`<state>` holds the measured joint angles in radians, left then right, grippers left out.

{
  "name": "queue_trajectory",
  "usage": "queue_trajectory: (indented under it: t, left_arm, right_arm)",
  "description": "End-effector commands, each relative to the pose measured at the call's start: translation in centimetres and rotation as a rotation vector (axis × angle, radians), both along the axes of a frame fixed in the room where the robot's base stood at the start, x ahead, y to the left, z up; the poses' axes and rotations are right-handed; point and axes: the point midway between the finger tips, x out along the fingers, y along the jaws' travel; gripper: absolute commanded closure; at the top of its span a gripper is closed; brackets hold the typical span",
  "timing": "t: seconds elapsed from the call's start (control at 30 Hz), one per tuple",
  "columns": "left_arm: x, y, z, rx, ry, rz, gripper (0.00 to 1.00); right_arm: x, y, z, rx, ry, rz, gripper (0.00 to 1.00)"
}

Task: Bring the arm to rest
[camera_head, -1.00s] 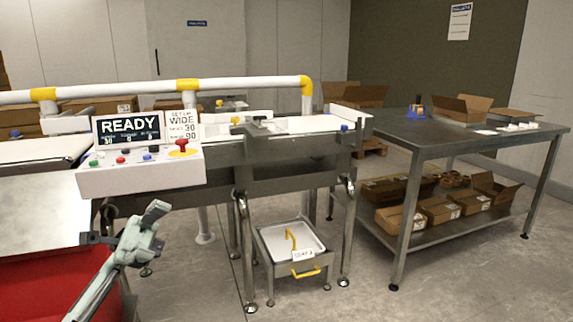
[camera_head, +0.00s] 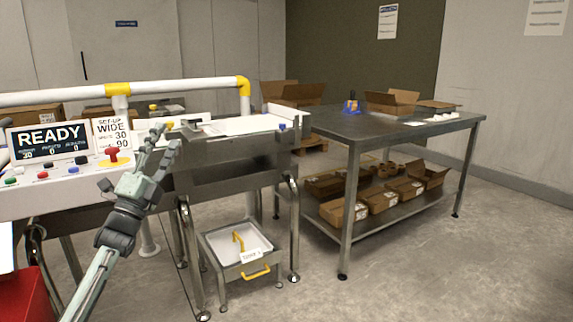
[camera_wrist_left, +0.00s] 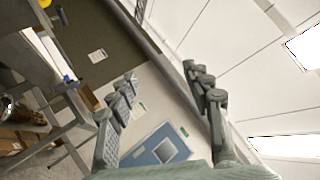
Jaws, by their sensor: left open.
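My left gripper (camera_head: 167,140) is raised at the left of the head view, with its fingers pointing up. Its two fingers stand apart, with nothing between them. It shows in front of the belt frame, just right of the control panel (camera_head: 62,178) in the picture. In the left wrist view the gripper (camera_wrist_left: 161,76) is also open and empty, with wall and ceiling beyond the fingers. My right gripper is not in view.
The panel has a READY screen (camera_head: 48,139) and a red mushroom button (camera_head: 113,156). A white tray with a yellow handle (camera_head: 255,272) sits low under the belt. A dark table (camera_head: 400,129) with open boxes stands right. Floor at front right is clear.

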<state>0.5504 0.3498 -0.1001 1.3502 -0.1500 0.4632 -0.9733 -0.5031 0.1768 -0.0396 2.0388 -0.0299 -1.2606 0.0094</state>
Motion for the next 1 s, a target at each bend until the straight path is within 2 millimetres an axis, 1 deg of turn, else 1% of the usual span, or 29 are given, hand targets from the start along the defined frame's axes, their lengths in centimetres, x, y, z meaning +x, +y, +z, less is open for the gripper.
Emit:
queue_trajectory:
  t: [0.03, 0.07, 0.1, 0.13, 0.17, 0.2, 0.23, 0.27, 0.3, 0.33, 0.4, 0.5, 0.6, 0.77, 0.8, 0.87, 0.9, 0.97, 1.0]
  left_arm:
    - [2.0, 1.5, -2.1, -0.086, 0.135, 0.015, 0.50]
    - [3.1, 2.5, -3.5, -0.148, 0.220, 0.027, 0.50]
    - [4.3, 3.8, -5.7, -0.231, 0.330, 0.047, 0.50]
    - [5.0, 4.8, -7.3, -0.295, 0.410, 0.065, 0.50]
    - [5.5, 5.7, -9.1, -0.363, 0.488, 0.085, 0.50]
    - [6.0, 7.0, -11.5, -0.456, 0.588, 0.116, 0.50]
    - [6.2, 7.8, -13.3, -0.526, 0.658, 0.142, 0.50]
    - [6.1, 8.6, -15.1, -0.592, 0.724, 0.172, 0.50]
    - [5.9, 9.6, -17.4, -0.681, 0.803, 0.211, 0.50]
    - [5.5, 10.2, -19.0, -0.745, 0.857, 0.243, 0.50]
    - [4.5, 11.4, -22.2, -0.878, 0.960, 0.314, 0.50]
    - [2.4, 12.5, -26.0, -1.040, 1.074, 0.419, 0.50]
    - [0.1, 13.3, -29.0, -1.184, 1.161, 0.527, 0.50]
    - [-4.3, 13.9, -33.0, -1.385, 1.261, 0.711, 0.50]
    - [-5.4, 13.0, -34.8, -1.367, 1.283, 0.705, 0.50]
    - [-6.8, 12.0, -36.6, -1.356, 1.307, 0.704, 0.50]
    - [-7.9, 11.5, -37.8, -1.351, 1.324, 0.705, 0.50]
    - [-9.6, 10.6, -39.5, -1.344, 1.349, 0.708, 0.50]
    - [-10.8, 9.9, -40.8, -1.339, 1.368, 0.709, 0.50]
  right_arm:
    - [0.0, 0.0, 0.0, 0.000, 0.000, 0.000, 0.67]
    - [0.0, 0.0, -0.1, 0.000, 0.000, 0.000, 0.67]
    - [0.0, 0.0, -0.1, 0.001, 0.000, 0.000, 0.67]
    - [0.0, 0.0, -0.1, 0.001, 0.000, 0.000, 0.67]
    - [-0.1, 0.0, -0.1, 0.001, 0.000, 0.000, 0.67]
    - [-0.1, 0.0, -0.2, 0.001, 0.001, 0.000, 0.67]
    - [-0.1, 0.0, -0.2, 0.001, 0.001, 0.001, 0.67]
    - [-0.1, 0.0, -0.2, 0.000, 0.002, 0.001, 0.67]
    - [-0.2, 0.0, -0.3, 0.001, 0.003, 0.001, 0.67]
    - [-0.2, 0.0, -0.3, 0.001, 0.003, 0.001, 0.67]
    - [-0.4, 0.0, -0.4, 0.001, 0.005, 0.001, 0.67]
    - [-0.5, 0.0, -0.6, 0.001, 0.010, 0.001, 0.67]
    - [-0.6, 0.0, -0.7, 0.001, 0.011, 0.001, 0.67]
    - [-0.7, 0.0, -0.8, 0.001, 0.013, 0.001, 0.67]
    - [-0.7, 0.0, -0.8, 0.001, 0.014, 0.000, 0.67]
    - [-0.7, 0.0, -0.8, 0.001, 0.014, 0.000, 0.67]
    - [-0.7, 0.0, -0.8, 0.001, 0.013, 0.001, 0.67]
    - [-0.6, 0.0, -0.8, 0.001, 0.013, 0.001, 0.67]
    - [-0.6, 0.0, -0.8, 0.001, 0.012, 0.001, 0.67]
